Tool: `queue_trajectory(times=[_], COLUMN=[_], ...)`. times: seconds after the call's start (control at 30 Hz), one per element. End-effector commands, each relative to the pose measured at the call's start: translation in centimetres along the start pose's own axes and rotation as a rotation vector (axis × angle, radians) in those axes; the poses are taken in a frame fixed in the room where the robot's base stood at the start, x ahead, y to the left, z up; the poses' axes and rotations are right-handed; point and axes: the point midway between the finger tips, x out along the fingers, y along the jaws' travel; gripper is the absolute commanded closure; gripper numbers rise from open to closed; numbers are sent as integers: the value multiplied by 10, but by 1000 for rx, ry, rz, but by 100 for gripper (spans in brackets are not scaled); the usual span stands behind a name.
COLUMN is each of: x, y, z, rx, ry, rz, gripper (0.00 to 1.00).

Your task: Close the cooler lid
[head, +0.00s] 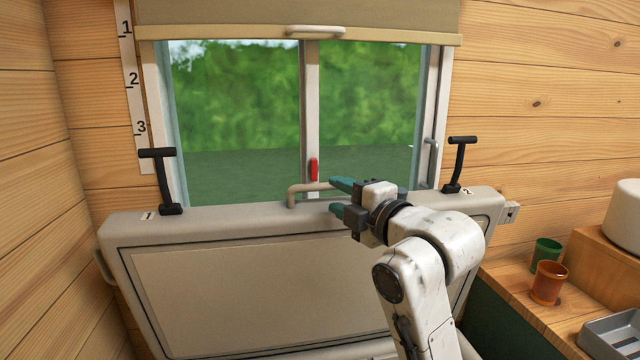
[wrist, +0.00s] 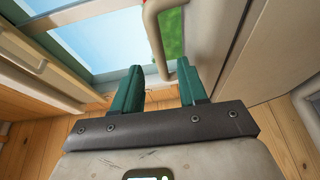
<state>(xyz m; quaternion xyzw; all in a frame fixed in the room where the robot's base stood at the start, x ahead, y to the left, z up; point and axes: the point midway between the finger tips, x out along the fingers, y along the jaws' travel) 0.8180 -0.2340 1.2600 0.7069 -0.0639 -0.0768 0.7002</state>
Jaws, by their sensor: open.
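The cooler lid (head: 260,285) is a large beige panel standing raised in front of the window, its inner face toward me. It also shows at the right of the wrist view (wrist: 235,55). A beige bar handle (head: 292,198) sticks out at the middle of its top edge. My gripper (head: 337,197) is open at the right end of this handle. In the wrist view the handle (wrist: 153,28) runs down to the gap between my two teal fingertips (wrist: 160,78). I cannot tell if they touch it. The cooler's body is mostly out of view.
Black T-handled latches stand at the lid's left (head: 160,180) and right (head: 458,165). A window (head: 311,110) is close behind. At right, a counter (head: 515,290) holds a green cup (head: 545,252), an orange cup (head: 548,283) and a grey tray (head: 610,335). Wooden walls enclose both sides.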

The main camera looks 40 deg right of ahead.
Motion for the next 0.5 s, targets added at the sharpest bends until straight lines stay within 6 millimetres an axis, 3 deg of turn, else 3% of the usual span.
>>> queue_trajectory(times=[0.2,0.5], x=[39,65], y=[2,0], z=[0,0], rx=[-1,0], ry=[0,0], rz=[-1,0], gripper=[58,58])
